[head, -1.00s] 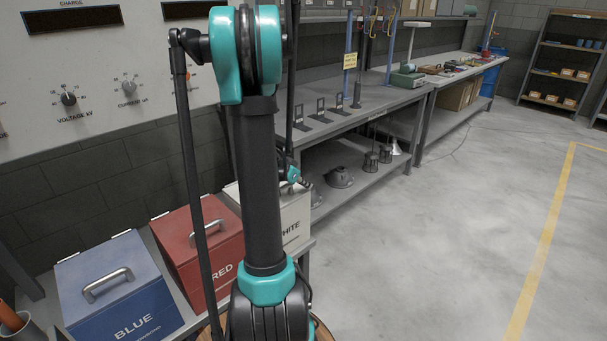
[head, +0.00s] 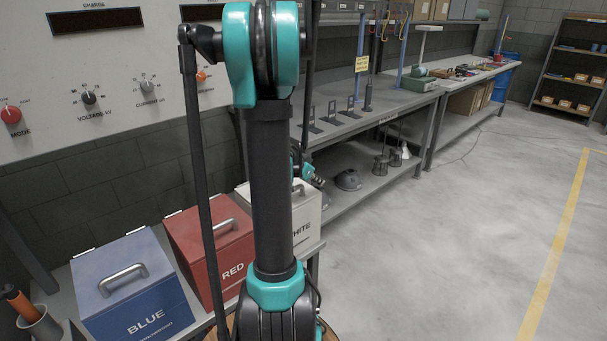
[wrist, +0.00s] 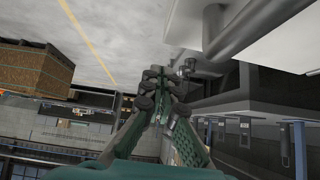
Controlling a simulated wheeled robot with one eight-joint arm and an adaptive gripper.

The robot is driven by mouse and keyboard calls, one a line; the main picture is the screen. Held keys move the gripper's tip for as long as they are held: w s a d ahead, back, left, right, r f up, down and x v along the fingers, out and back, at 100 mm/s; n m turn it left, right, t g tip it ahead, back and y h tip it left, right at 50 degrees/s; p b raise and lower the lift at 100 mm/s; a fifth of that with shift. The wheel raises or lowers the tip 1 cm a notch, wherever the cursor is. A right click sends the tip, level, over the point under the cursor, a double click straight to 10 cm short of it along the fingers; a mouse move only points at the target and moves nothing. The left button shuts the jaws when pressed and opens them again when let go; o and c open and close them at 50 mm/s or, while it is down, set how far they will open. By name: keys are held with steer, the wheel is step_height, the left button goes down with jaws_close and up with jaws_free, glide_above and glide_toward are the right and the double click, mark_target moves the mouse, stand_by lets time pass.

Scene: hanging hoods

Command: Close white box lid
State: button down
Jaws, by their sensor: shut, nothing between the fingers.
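The white box (head: 306,216) stands at the right end of the row of boxes in the head view. My arm hides its middle and much of its lid, so I cannot tell how far the lid is open. My gripper shows in the wrist view (wrist: 163,85), its fingers together with nothing between them. In the head view, the end of my arm shows just behind and above the white box. A pale panel with a metal bar handle (wrist: 238,32), likely the white box's lid, fills the wrist view's upper right, close beside the fingers.
The red box (head: 208,250) and blue box (head: 135,285) stand left of the white box, both lids down. A grey workbench (head: 370,118) with lamp hoods on its lower shelf (head: 348,180) lies beyond. The floor at right (head: 450,250) is clear.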

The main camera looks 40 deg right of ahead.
steer(key=v, duration=1)
steer(key=shift+r, duration=0.2)
steer(key=s+a+f+n+t+y, duration=0.1)
steer(key=s+a+f+n+y, duration=0.2)
steer(key=a, duration=0.8)
steer(key=s+a+f+n+t+y, duration=0.1)
steer(key=s+a+f+n+y, duration=0.2)
steer(key=a+n, duration=0.5)
steer(key=s+a+f+n+t+y, duration=0.1)
steer(key=s+a+f+n+y, duration=0.2)
steer(key=a, duration=1.2)
step_height(320, 180, down, 2)
steer(key=n, duration=0.3)
steer(key=shift+s, duration=0.3)
steer(key=shift+f, duration=0.1)
